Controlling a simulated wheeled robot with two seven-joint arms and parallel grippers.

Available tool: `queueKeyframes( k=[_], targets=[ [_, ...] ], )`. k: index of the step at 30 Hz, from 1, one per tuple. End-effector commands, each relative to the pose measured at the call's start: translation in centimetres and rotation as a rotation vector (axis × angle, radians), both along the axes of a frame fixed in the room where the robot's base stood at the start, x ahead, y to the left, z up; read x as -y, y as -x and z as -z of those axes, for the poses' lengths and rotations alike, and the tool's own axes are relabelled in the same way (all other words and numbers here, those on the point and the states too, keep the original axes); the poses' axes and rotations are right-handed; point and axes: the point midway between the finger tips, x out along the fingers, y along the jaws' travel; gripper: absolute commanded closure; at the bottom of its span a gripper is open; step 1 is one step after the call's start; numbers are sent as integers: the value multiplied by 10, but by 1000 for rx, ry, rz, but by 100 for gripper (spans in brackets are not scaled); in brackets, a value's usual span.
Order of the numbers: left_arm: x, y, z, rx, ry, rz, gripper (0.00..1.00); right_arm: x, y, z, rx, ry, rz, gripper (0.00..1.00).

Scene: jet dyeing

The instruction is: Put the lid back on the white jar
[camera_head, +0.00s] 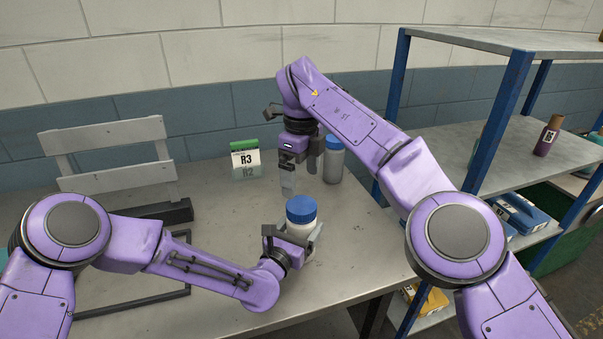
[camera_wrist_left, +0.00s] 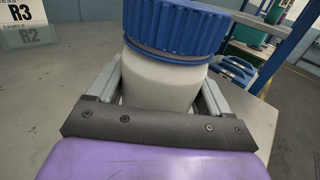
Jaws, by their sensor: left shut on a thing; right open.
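A white jar (camera_head: 301,228) with a blue lid (camera_head: 301,208) stands upright near the middle of the table. The lid sits on top of the jar's mouth; I cannot tell how tightly. My left gripper (camera_head: 305,238) is shut around the jar's body. In the left wrist view its fingers grip both sides of the jar (camera_wrist_left: 160,84), below the ribbed blue lid (camera_wrist_left: 175,28). My right gripper (camera_head: 302,178) is open and empty, pointing down above the table behind the held jar.
A green-topped card holder (camera_head: 245,158) reading R3 and R2 stands at the back of the table (camera_head: 222,215). Shelving with blue posts (camera_head: 505,105) stands at right, holding bottles and boxes.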

Motion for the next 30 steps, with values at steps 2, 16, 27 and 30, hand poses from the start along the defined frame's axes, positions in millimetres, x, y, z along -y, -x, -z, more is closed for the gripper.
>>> queueKeyframes(
  k=[2,16,27,30],
  targets=[
    [0,0,1,-2,-1,0,100,0,0,0,0,0,-49,3],
    [0,0,1,-2,-1,0,100,1,-1,12,-5,2,-67,3],
    [0,0,1,-2,-1,0,100,1,-1,70,-2,1,-65,3],
    [0,0,1,-2,-1,0,100,1,-1,77,0,1,-64,3]
  ],
)
